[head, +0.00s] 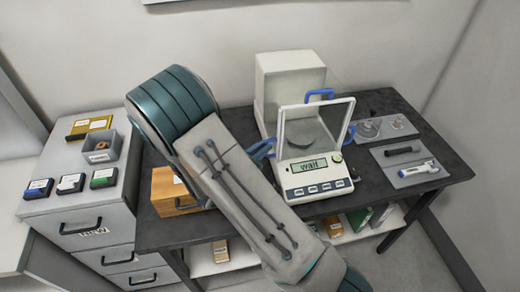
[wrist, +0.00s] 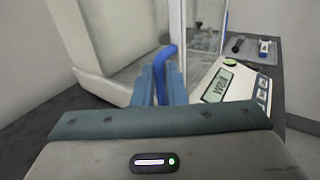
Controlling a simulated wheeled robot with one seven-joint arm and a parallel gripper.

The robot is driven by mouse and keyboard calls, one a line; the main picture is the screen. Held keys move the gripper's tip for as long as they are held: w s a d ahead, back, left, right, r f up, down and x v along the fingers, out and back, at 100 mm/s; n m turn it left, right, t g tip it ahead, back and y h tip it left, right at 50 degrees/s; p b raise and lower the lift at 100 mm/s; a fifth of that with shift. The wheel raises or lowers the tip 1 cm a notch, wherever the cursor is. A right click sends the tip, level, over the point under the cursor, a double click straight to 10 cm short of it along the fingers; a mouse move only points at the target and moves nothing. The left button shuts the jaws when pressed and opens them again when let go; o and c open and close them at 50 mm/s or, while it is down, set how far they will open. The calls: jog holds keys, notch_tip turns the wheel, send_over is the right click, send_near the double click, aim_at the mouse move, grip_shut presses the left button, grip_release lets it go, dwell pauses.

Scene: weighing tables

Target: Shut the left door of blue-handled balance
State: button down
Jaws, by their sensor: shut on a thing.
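The balance (head: 312,184) with blue handles stands on the dark table, with a glass draft shield (head: 328,125) and a lit display, also visible in the wrist view (wrist: 240,82). Its left door's blue handle (wrist: 162,62) is between the fingers of my gripper (wrist: 171,80). My gripper is shut on this handle, at the balance's left side in the head view (head: 261,151). My fingers hide part of the handle. I cannot tell how far open the left door is. The balance's top handle (head: 321,94) and right handle (head: 350,134) are also blue.
An orange-brown box (head: 172,190) is left of my arm. A grey mat (head: 418,175) with small tools lies on the right. A grey drawer cabinet (head: 90,215) stands at left.

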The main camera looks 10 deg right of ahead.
jog(key=shift+d+r, duration=0.2)
jog(key=shift+d, duration=0.05)
jog(key=c, duration=1.6)
grip_release()
jog(key=shift+o, duration=0.6)
jog(key=shift+s+d, duration=0.1)
jog(key=shift+d, duration=0.05)
jog(key=b+v, duration=0.3)
jog(key=v, duration=1.1)
